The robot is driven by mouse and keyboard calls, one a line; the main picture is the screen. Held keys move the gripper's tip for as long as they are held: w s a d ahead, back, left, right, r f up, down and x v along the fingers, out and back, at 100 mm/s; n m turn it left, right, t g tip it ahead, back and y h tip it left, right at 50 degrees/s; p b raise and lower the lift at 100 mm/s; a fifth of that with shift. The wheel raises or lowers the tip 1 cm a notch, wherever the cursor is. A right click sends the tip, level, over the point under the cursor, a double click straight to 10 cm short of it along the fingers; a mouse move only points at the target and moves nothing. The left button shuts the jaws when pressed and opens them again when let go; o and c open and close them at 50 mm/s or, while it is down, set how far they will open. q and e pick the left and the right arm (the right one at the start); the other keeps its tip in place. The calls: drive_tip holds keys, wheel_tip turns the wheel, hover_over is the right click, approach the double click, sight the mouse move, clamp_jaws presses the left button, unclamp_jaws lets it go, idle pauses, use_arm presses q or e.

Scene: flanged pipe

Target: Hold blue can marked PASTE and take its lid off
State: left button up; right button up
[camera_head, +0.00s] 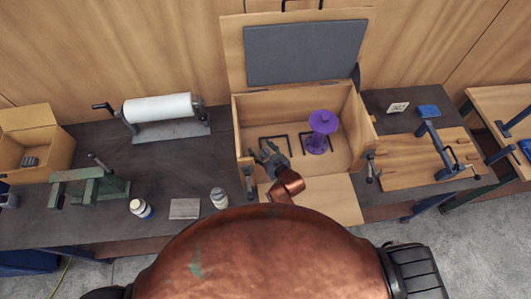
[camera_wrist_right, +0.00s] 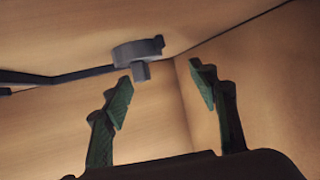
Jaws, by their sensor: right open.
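A small can (camera_head: 140,208) with a pale top and a blue band stands upright near the front edge of the dark bench, left of centre. No marking can be read on it. A pale jar (camera_head: 219,197) stands further right. My right gripper (camera_head: 268,152) is inside the open wooden box, well right of both and away from them. In the right wrist view its fingers (camera_wrist_right: 160,75) are apart with nothing between them. A dark grey round fitting on a bar (camera_wrist_right: 138,52) shows beyond them. My left gripper is not in view.
The wooden box (camera_head: 345,203) has its lid raised and holds a purple flanged pipe (camera_head: 322,122). A green vise-like fixture (camera_head: 90,188) is left; a white roll (camera_head: 158,108) is behind.

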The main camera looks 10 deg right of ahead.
drive_tip(key=shift+s+f, duration=0.15)
drive_tip(key=shift+s, duration=0.15)
drive_tip(key=v, duration=1)
drive_tip(key=shift+s+d+r, duration=0.2)
drive_tip(key=shift+d+r, duration=0.05)
drive_tip(key=shift+r, duration=0.2)
drive_tip(key=shift+s+d+r, duration=0.15)
drive_tip(key=shift+s+r, duration=0.1)
drive_tip(key=shift+s, duration=0.15)
drive_tip(key=shift+r, duration=0.1)
